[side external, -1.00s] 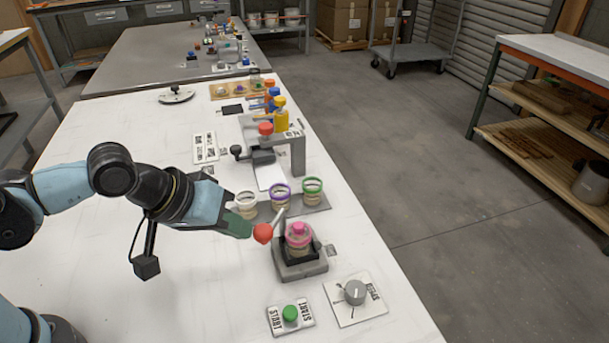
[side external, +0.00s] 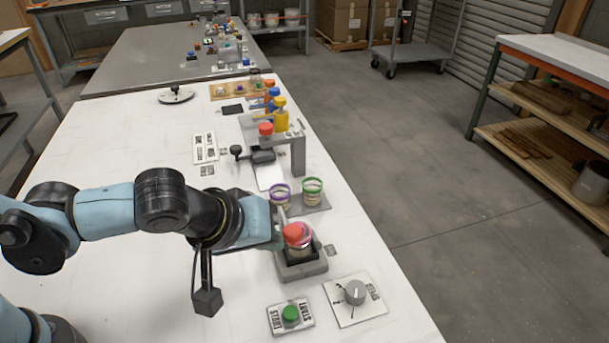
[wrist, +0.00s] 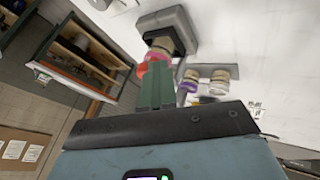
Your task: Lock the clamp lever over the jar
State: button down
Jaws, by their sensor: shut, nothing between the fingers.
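The jar (side external: 299,249), with a pink band near its top, stands in the grey clamp base (side external: 302,271) near the table's right edge. In the wrist view the green fingers (wrist: 156,88) point at the red knob and the clamp base (wrist: 172,20). The lever's arm is mostly hidden, so I cannot tell whether it is latched.
A green start button (side external: 290,313) and a grey dial (side external: 355,292) are in front of the clamp. A grey stand (side external: 298,155) is farther back. The left table area is clear.

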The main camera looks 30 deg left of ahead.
jog(key=shift+w+d+r, duration=0.1)
jog(key=shift+w+d, duration=0.05)
jog(key=shift+d, duration=0.35)
jog(key=s+a+r, duration=0.2)
jog(key=s+r, duration=0.5)
jog(key=s, duration=0.2)
jog(key=shift+s+a+r, duration=0.3)
jog(key=shift+r, duration=0.05)
dwell(0.4)
jog(key=w+a+f+m+y, duration=0.1)
jog(key=w+a+m, duration=0.2)
jog(key=a, duration=0.7)
jog(key=w+a+f+m+y, duration=0.1)
jog(key=w+a, duration=0.3)
jog(key=a, duration=0.6)
jog(key=shift+w+a+f+m, duration=0.2)
jog(key=shift+w+f+m, duration=0.1)
jog(key=shift+f+m, duration=0.55)
